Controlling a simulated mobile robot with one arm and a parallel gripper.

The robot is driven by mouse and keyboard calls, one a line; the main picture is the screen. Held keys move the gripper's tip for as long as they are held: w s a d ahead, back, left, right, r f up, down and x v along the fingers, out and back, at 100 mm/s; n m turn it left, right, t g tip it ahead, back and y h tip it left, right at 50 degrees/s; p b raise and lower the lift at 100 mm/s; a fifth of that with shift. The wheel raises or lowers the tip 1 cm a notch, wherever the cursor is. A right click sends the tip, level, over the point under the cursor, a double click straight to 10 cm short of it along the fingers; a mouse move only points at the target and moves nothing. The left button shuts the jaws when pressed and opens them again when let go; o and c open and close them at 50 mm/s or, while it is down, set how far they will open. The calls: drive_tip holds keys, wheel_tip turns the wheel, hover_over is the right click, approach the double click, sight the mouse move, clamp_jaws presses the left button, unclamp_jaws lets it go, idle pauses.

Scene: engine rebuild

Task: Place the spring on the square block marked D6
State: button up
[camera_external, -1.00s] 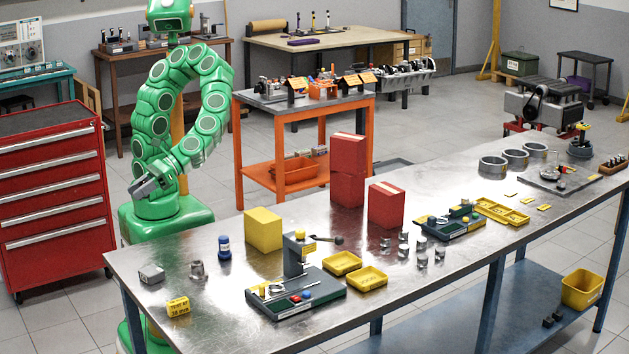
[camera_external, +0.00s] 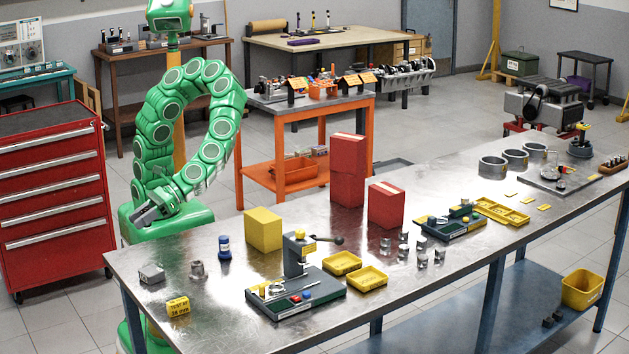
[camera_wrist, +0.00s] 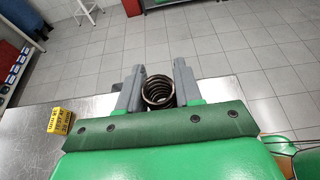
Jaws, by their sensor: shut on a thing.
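My gripper (camera_external: 148,213) is low at the left end of the steel bench, near its back edge. In the wrist view its two grey fingers (camera_wrist: 159,70) are shut on a dark coil spring (camera_wrist: 159,92); I look partly into its coils. The spring cannot be made out in the external view. A small grey squarish block (camera_external: 151,274) lies on the bench's left end, nearer the camera than my gripper. No D6 mark is legible in either view, so I cannot tell which block bears it.
A grey metal part (camera_external: 197,269), a blue bottle (camera_external: 224,247) and a yellow block marked "TEST AT 38 mm" (camera_external: 178,307) stand nearby. The yellow block also shows in the wrist view (camera_wrist: 61,121). A lever press (camera_external: 296,290) and a yellow cube (camera_external: 263,230) stand farther right.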

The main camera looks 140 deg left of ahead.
hover_over(146, 271)
drive_tip(key=s, duration=0.1)
drive_tip(key=f, duration=0.5)
drive_tip(key=shift+s+a+f, duration=0.15)
drive_tip(key=shift+a+f, duration=0.05)
drive_tip(key=shift+w+d+f, duration=0.25)
drive_tip(key=shift+w+f, duration=0.45)
drive_tip(key=shift+f, duration=1.65)
drive_tip(key=shift+f, duration=0.1)
drive_tip(key=o, duration=1)
drive_tip(key=v, duration=1.2)
